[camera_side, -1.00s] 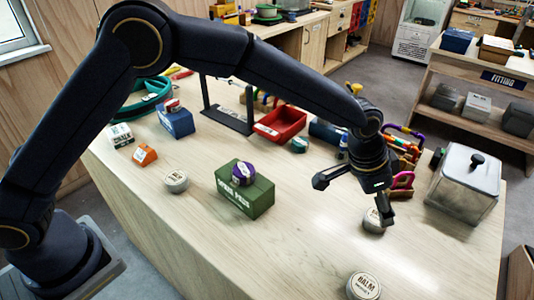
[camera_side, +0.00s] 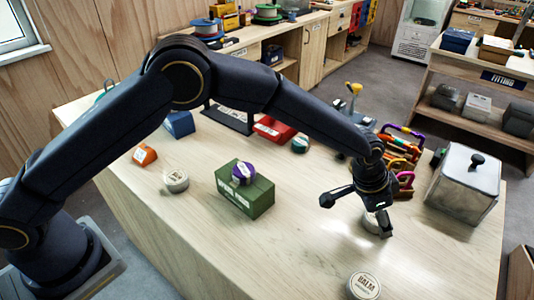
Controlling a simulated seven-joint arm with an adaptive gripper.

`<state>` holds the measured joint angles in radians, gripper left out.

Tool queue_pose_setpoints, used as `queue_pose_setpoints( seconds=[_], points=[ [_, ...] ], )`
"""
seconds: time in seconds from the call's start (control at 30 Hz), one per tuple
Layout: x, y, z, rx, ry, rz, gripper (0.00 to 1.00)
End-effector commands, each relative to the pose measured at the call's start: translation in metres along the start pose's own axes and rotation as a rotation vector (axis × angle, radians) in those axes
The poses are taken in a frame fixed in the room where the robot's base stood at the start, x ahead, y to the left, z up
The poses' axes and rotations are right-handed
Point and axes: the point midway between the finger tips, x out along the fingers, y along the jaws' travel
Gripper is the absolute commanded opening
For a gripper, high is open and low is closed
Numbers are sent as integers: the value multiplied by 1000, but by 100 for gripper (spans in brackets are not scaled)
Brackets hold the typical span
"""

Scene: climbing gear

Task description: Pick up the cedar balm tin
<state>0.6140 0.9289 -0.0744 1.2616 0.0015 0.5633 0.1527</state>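Three small round pale tins stand on the wooden table. One tin (camera_side: 371,222) is at my gripper, partly hidden by a finger. A second tin (camera_side: 364,285), marked BALM, stands at the table's front edge, and a third tin (camera_side: 175,181) is at the left. The smaller label words are too small to read, so I cannot tell which is cedar. My gripper (camera_side: 356,216) is open and points down, its fingers spread wide. Its right finger overlaps the tin in the picture; whether it touches is unclear. The left finger is clear of it.
A green box (camera_side: 246,196) with a purple tape roll (camera_side: 243,174) on top stands left of my gripper. A lidded metal canister (camera_side: 463,184) is at the right. Carabiners on a rack (camera_side: 404,150) and a red tray (camera_side: 272,130) are behind.

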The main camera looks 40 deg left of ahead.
Motion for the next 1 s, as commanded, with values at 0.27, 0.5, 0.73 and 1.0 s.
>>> queue_pose_setpoints(
  seconds=[0.27,0.5,0.73,1.0],
  points=[
    [0,0,0,0,0,0,39],
    [0,0,0,0,0,0,22],
    [-3,0,-1,0,1,0,22],
    [-36,1,-12,0,3,0,22]
  ],
)
